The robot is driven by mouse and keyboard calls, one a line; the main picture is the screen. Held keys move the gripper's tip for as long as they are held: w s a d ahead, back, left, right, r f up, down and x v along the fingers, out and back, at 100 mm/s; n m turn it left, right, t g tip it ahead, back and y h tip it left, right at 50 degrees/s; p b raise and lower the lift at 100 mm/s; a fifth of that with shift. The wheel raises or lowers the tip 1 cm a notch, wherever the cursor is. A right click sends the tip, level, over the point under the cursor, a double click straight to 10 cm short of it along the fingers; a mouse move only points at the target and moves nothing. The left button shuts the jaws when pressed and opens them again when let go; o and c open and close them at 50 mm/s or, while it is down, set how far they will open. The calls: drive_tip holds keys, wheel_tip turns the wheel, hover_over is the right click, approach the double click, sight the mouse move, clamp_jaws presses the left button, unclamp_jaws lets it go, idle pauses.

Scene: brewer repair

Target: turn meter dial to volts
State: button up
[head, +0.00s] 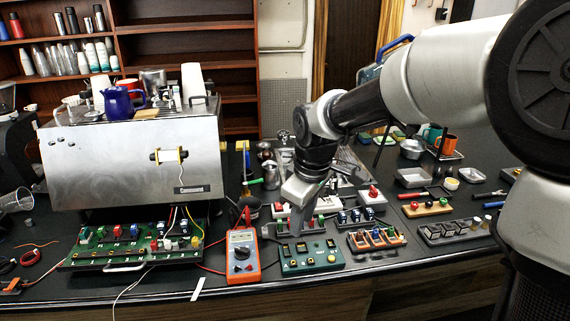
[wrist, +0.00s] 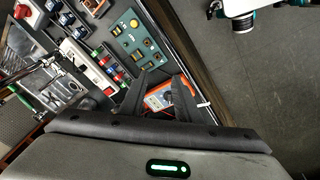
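The orange meter (head: 242,257) stands near the front edge of the bench, with a dark round dial (head: 241,253) on its face and red leads at its top. The dial's setting is too small to read. My gripper (head: 300,226) points down above the bench, to the right of the meter, and is apart from it. In the wrist view my gripper (wrist: 160,88) is open and empty, its two dark fingers spread. The meter (wrist: 158,99) shows partly between and behind the fingers there, and its dial is mostly hidden.
A green board with a yellow button (head: 311,257) lies right of the meter. A circuit tray (head: 130,243) lies left, before the steel brewer (head: 135,155). A tray of coloured parts (head: 376,239) lies further right. A white strip (head: 198,288) marks the bench front.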

drive_tip(key=w+a+n+g+y, duration=0.1)
drive_tip(key=w+a+n+y, duration=0.25)
drive_tip(key=a, duration=0.35)
drive_tip(key=b, duration=0.1)
approach(245, 250)
drive_tip(key=shift+m, duration=0.25)
drive_tip(key=x, duration=0.8)
drive_tip(key=shift+a+r, duration=0.1)
clamp_jaws()
